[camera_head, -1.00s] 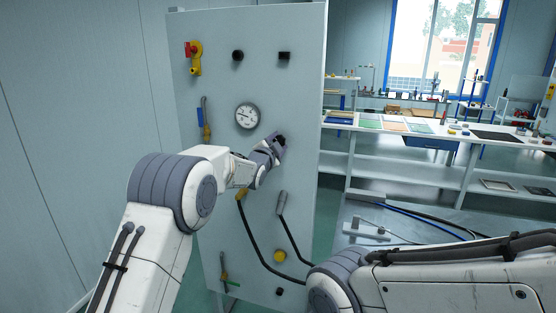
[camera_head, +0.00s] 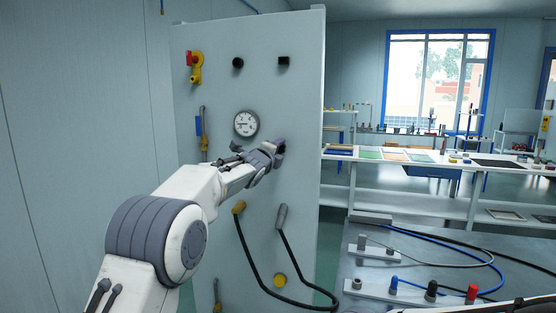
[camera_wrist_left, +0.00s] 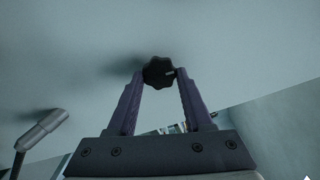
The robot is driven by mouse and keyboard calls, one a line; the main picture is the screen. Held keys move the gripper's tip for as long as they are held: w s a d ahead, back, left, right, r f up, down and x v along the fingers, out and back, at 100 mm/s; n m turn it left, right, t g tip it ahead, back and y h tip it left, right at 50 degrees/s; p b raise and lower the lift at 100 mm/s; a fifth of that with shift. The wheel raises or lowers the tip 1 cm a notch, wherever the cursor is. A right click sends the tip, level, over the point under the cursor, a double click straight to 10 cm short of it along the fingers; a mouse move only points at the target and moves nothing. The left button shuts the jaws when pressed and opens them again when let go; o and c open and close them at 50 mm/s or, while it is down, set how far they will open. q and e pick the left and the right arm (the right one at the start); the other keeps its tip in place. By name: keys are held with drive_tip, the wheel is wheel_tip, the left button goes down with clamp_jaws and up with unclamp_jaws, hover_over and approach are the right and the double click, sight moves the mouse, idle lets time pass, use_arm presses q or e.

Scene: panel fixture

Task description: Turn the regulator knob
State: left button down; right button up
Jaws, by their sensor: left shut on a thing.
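The regulator knob (camera_wrist_left: 158,72) is black and lobed, with a small pale mark at its right side in the left wrist view. It stands out from the pale upright panel (camera_head: 305,220). My left gripper (camera_head: 276,150) is at the panel, right of and below the round gauge (camera_head: 246,123). In the left wrist view its two purple fingers (camera_wrist_left: 160,77) are shut on the knob, one on each side. In the head view the gripper hides most of the knob. My right gripper is out of view.
A bench (camera_head: 375,270) with cables and coloured terminals stands to the right.

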use_arm(q)
drive_tip(key=m, duration=0.1)
drive_tip(key=m+b, duration=0.1)
drive_tip(key=m, duration=0.1)
drive_tip(key=shift+f+m, duration=0.25)
drive_tip(key=shift+m, duration=0.15)
drive_tip(key=shift+w+a+m+b, duration=0.1)
drive_tip(key=shift+m+b, duration=0.55)
drive_tip(key=shift+m, duration=2.6)
drive_tip(key=shift+a+m+b, duration=0.1)
drive_tip(key=shift+m+b, duration=0.5)
drive_tip(key=shift+m, duration=2.65)
drive_tip(key=shift+c, duration=1.5)
unclamp_jaws()
